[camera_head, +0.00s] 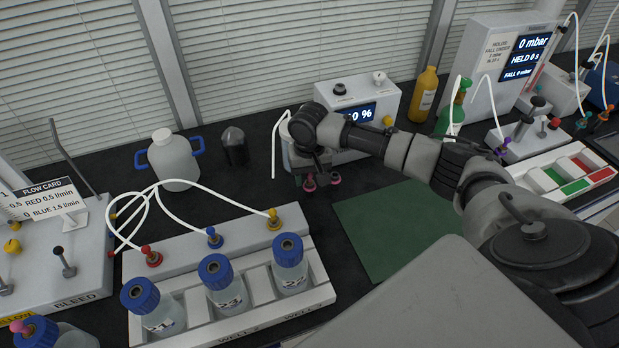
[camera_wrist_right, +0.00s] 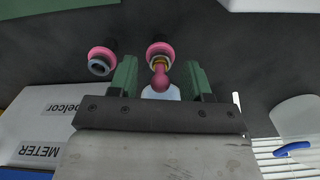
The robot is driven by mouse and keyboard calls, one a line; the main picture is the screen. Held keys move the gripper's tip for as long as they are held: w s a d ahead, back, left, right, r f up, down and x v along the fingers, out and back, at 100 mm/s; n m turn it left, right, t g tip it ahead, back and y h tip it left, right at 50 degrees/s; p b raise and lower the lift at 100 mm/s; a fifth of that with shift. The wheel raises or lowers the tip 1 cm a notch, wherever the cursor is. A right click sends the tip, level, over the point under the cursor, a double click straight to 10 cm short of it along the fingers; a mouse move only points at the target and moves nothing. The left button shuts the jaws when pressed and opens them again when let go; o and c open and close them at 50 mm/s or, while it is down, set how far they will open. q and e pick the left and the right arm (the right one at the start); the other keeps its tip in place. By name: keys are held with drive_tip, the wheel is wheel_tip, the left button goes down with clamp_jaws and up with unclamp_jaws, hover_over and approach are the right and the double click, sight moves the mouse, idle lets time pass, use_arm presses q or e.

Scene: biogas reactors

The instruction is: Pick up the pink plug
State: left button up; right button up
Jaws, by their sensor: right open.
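The pink plug (camera_wrist_right: 162,76), with a round pink knob and a brass-coloured collar, is at a pink-ringed port (camera_wrist_right: 158,48) in the right wrist view. A second pink-ringed port (camera_wrist_right: 102,56) to its left shows a grey opening with no knob. My right gripper (camera_head: 314,172) is over the pink parts (camera_head: 309,184) in front of the meter box in the head view. In the wrist view its green fingers (camera_wrist_right: 160,68) are open, one on each side of the plug's knob, with gaps visible. My left gripper is not in view.
The meter box (camera_head: 372,112) stands behind my right gripper. A green mat (camera_head: 385,225) lies to its right, mostly bare. A rack (camera_head: 262,290) with blue-capped bottles stands at front left. A pink-topped plug (camera_head: 20,327) shows at a bottle at lower left.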

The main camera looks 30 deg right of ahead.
clamp_jaws()
idle(0.4)
